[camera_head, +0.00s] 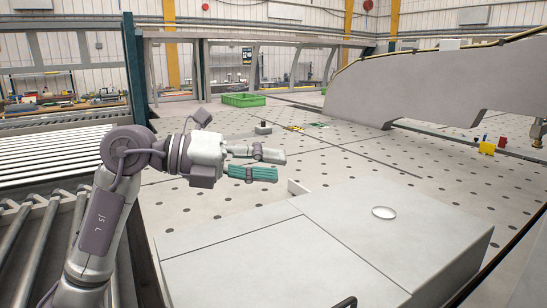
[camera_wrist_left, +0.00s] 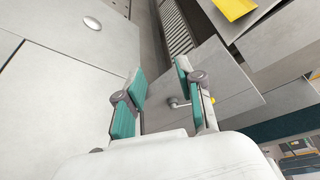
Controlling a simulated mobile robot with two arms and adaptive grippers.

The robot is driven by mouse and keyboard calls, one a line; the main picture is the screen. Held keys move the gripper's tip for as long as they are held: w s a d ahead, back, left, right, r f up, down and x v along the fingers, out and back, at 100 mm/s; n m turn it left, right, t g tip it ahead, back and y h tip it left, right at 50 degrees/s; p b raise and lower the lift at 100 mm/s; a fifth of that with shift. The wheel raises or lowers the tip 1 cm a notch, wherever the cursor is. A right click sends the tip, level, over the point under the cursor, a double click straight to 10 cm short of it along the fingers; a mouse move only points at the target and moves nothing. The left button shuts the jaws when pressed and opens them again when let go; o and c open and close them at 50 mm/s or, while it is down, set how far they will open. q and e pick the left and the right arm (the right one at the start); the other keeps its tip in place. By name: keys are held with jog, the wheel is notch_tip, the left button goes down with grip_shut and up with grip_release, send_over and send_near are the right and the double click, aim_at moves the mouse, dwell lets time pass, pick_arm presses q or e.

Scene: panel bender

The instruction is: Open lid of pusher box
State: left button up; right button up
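The pusher box (camera_head: 340,240) is a large light grey box with flat top panels at the bottom of the head view. Seams divide its top, and a pale round disc (camera_head: 383,212) lies on the right panel. A small dark handle-like part (camera_head: 345,302) shows at the bottom edge, mostly cut off. The lid panels look closed. My left gripper (camera_head: 280,165) is above and beyond the box's far left side, apart from it, pointing right. It is open and empty. The left wrist view shows its teal-padded fingers (camera_wrist_left: 160,74) apart and the disc (camera_wrist_left: 92,23) at upper left. My right gripper is not visible.
A perforated grey table (camera_head: 350,160) stretches behind the box. A green crate (camera_head: 243,99) stands at the back. A large grey machine beam (camera_head: 440,85) overhangs at right, near a yellow part (camera_head: 487,147). Rollers (camera_head: 35,240) lie at left.

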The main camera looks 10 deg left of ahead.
pick_arm(q)
jog(key=shift+w+d+f, duration=0.1)
jog(key=shift+w+d, duration=0.1)
jog(key=shift+d, duration=0.35)
grip_shut()
